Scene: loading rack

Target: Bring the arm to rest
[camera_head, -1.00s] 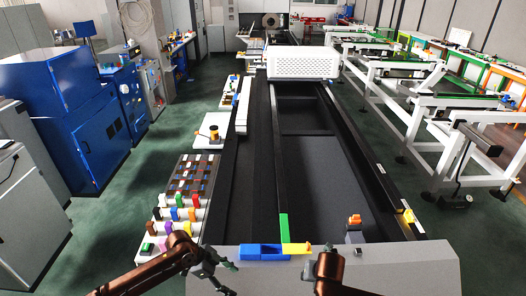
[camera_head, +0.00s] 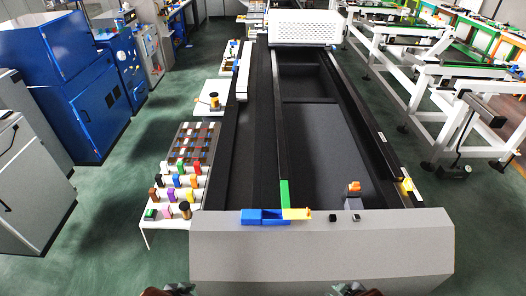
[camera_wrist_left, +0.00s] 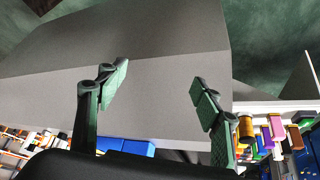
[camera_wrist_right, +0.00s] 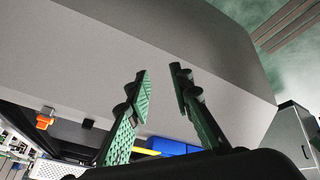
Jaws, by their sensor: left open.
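In the head view only small dark parts of my arms show at the bottom edge, in front of the grey end of the long machine (camera_head: 320,258). In the left wrist view my left gripper (camera_wrist_left: 160,88) is open and empty, its green-padded fingers wide apart before the grey panel. In the right wrist view my right gripper (camera_wrist_right: 162,88) has a narrower gap between its fingers, with nothing in it. Neither gripper visibly touches anything.
Blue and yellow blocks (camera_head: 265,216) and a green upright block (camera_head: 285,194) sit on the machine's end. A table with several coloured items (camera_head: 177,190) stands left of it. Blue cabinets (camera_head: 85,105) stand further left. Green floor lies between (camera_head: 100,215).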

